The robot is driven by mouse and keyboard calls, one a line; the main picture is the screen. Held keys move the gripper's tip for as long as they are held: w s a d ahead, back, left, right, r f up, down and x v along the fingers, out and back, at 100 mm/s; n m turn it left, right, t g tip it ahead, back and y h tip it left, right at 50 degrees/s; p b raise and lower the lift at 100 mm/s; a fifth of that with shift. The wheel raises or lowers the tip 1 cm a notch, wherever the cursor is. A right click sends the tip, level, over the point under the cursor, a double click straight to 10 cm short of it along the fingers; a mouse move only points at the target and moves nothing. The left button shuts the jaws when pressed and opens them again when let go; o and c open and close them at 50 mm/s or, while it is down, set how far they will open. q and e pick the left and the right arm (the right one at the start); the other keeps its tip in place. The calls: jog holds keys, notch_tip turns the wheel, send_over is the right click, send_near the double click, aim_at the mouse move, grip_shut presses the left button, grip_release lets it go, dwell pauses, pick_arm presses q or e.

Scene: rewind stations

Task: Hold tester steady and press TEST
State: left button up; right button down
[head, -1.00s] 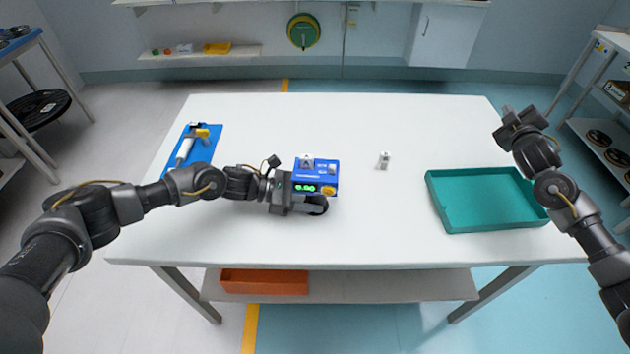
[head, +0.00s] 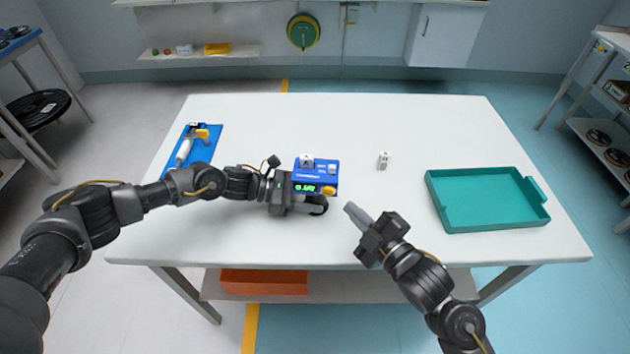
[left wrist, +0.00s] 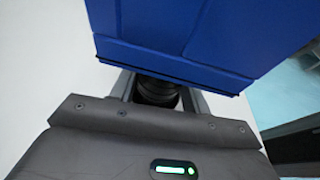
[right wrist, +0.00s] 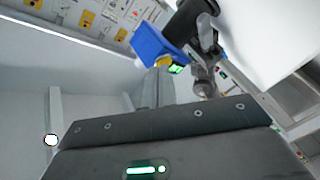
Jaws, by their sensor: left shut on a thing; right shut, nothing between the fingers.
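The blue tester (head: 315,172) stands on the white table, left of its middle, with a lit green display and a yellow button (head: 328,190) at its front right corner. A white block marked A (head: 307,161) and a second small white piece sit on its top. My left gripper (head: 322,206) is shut on the tester at its front; the tester's blue side fills the top of the left wrist view (left wrist: 200,40). My right gripper (head: 350,209) is shut and empty, in front and right of the tester, apart from it. The tester also shows in the right wrist view (right wrist: 156,46).
A small white block (head: 384,160) stands right of the tester. A teal tray (head: 435,205) lies on the table's right side. A blue board (head: 207,150) with a white and yellow tool lies at the left. The table's back middle is clear.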

jog(key=s+a+g+y, duration=0.1)
jog(key=s+a, duration=0.5)
jog(key=s, duration=0.1)
send_near(316, 190)
jog(key=shift+w+a+f+n, duration=0.1)
jog(key=shift+w+a+n, duration=0.2)
jog(key=shift+w+a, duration=1.15)
jog(key=shift+w+d, duration=0.1)
jog(key=shift+w, duration=0.15)
dwell(0.9)
jog(key=shift+w, duration=0.25)
jog(key=shift+s, duration=0.45)
jog(key=s, duration=0.6)
jog(key=shift+a, duration=0.25)
